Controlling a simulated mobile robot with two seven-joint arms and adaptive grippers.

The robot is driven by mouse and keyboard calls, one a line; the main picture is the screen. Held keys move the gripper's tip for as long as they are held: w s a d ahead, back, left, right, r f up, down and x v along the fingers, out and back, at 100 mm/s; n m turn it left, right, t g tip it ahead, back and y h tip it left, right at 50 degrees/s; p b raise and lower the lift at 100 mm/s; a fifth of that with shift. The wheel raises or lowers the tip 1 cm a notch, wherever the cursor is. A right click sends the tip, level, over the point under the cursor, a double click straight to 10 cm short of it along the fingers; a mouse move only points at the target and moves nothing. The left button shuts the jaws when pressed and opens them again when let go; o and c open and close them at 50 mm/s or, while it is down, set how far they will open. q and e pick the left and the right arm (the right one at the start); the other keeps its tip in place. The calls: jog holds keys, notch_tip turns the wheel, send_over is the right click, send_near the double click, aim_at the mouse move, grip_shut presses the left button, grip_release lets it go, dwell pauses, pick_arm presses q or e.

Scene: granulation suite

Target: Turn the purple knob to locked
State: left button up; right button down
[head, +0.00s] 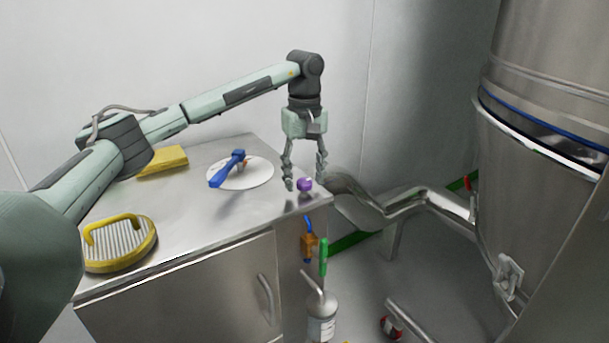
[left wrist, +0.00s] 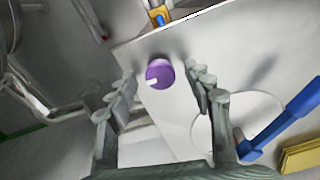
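The purple knob (head: 304,184) sits on the right end of the steel cabinet top, near its edge. In the left wrist view the knob (left wrist: 160,73) shows from above, with a white pointer mark toward the lower left of its face. My left gripper (head: 305,186) points down over the knob with its fingers spread. In the left wrist view the open fingers (left wrist: 162,92) stand on either side of the knob, with gaps between them and it. Whether the fingertips reach down to the knob's height is hard to tell. My right gripper is not in view.
On the cabinet top (head: 200,225) lie a white disc (head: 258,178) with a blue-handled tool (head: 228,168), a yellow pad (head: 163,162) and a yellow-rimmed round grate (head: 120,245). A blue-handled valve (head: 309,240) and a bottle (head: 321,318) are below the right edge. A large steel vessel (head: 540,160) stands right.

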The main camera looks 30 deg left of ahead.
aim_at(304, 181)
pick_arm(q)
jog(key=shift+r, duration=0.1)
notch_tip(304, 181, up, 12)
dwell(0.5)
dwell(0.5)
